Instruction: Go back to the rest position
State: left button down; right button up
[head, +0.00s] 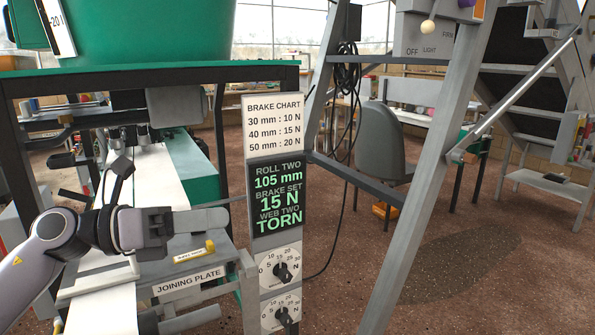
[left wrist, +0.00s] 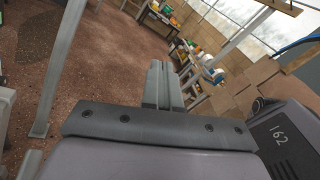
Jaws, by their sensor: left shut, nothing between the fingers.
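My left gripper (head: 212,219) comes in from the left in the head view, above the machine's joining plate (head: 190,281) and left of the brake display. Its fingers are together with nothing between them. In the left wrist view its shut fingers (left wrist: 161,85) point away over open floor. My right gripper does not show in either view.
A brake chart (head: 274,122) and a screen reading TORN (head: 277,195) stand close right of my left gripper, with two dials (head: 283,270) below. A white paper web (head: 150,170) runs under the arm. A grey slanted frame (head: 430,165) stands right. Brown floor (head: 470,260) lies clear.

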pick_arm(q)
jog(key=s+a+f+m+t+y, duration=0.1)
jog(key=a+f+m+t+y, duration=0.4)
jog(key=m, duration=0.7)
jog(key=s+a+f+m+t+y, duration=0.1)
jog(key=a+f+m+t+y, duration=0.15)
jog(key=f+m+y, duration=0.65)
jog(key=s+a+f+m+t+y, duration=0.1)
jog(key=a+f+m+t+y, duration=0.3)
jog(key=m, duration=1.1)
jog(key=s+d+f+n+g+h, duration=0.1)
jog(key=s+f+n+g, duration=0.4)
jog(key=s+f, duration=0.55)
jog(key=s+f+n+g, duration=0.3)
jog(key=s+f+g, duration=0.45)
jog(key=s, duration=0.65)
jog(key=w+d+f+t+h, duration=0.1)
jog(key=w+d+f+t, duration=0.2)
jog(key=w+f+t, duration=0.3)
jog(key=shift+w+f+m+h, duration=0.4)
jog(key=shift+w+f, duration=0.05)
jog(key=shift+f, duration=0.55)
